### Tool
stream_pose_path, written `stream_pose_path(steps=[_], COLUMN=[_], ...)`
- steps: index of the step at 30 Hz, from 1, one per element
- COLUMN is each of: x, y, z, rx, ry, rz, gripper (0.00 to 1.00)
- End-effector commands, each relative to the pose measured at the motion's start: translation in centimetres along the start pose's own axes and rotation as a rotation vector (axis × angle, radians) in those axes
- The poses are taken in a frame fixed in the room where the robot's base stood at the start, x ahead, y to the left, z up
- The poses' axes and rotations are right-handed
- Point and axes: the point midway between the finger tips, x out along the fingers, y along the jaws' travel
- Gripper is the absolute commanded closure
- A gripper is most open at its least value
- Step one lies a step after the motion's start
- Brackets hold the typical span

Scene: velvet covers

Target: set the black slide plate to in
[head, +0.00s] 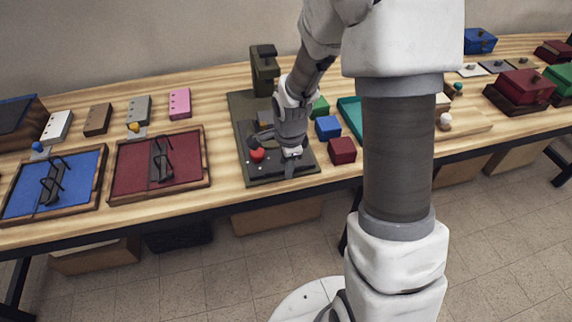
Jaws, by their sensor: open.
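A dark olive stand has a flat base (245,118) and an upright column (264,70) at its back. A red round knob (257,155) sits near the front left of the base. A dark plate-like area lies around the knob, but I cannot clearly tell the black slide plate from the base or how far in it is. My gripper (290,165) points down over the front of the base, right of the red knob and apart from it. It is open, with nothing visible between its fingers. My arm hides part of the base.
A blue block (328,127) and a dark red block (342,150) stand right of the base. A red-lined tray (190,170) and a blue-lined tray (85,165) lie left. Boxes, including a dark red box (525,85), stand at the far right.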

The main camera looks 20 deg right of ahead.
Motion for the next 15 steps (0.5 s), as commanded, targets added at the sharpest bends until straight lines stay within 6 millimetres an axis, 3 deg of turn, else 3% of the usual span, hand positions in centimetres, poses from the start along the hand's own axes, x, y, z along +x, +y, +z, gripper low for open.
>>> stream_pose_path(steps=[11, 15], x=[0.65, 0.64], y=[-0.01, -0.01], z=[0.00, 0.00], rx=[-0.001, 0.000], ry=[0.000, 0.000], rz=[0.000, 0.000], gripper=[0.55, 0.77])
